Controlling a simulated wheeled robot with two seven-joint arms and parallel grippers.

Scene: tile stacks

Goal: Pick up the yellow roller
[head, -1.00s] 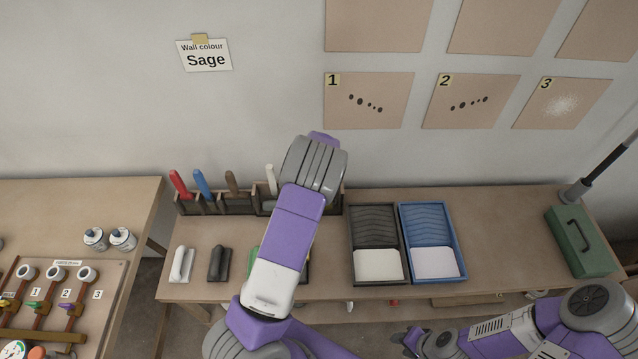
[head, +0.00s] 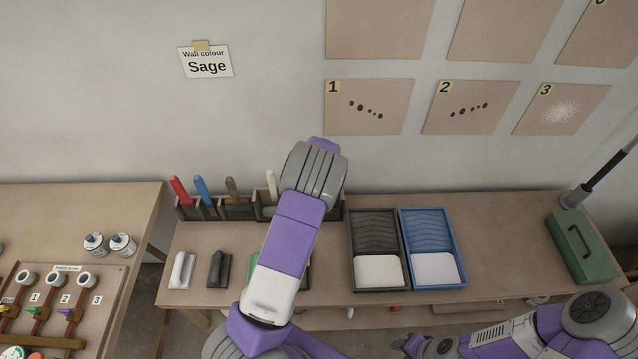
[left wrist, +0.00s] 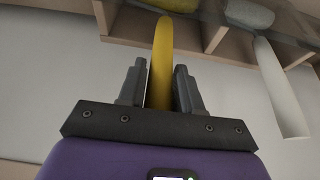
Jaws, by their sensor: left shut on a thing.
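The yellow roller shows in the left wrist view, its yellow handle (left wrist: 161,62) running between the two dark fingers of my left gripper (left wrist: 159,82). The gripper is shut on that handle. The roller's yellow head (left wrist: 172,5) is at the top edge, partly cut off, by the wooden rack. In the head view my left arm hides this gripper and the yellow roller. My right gripper (head: 403,343) is low in the head view, far from the rack, and its fingers are too unclear to read.
The wooden rack (head: 238,211) holds red, blue, brown and white handles. The white-handled roller (left wrist: 281,88) hangs close to the right of my left gripper. A black tray (head: 352,260) and a blue tray (head: 463,262) stand right of my arm. A green case (head: 580,250) is at far right.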

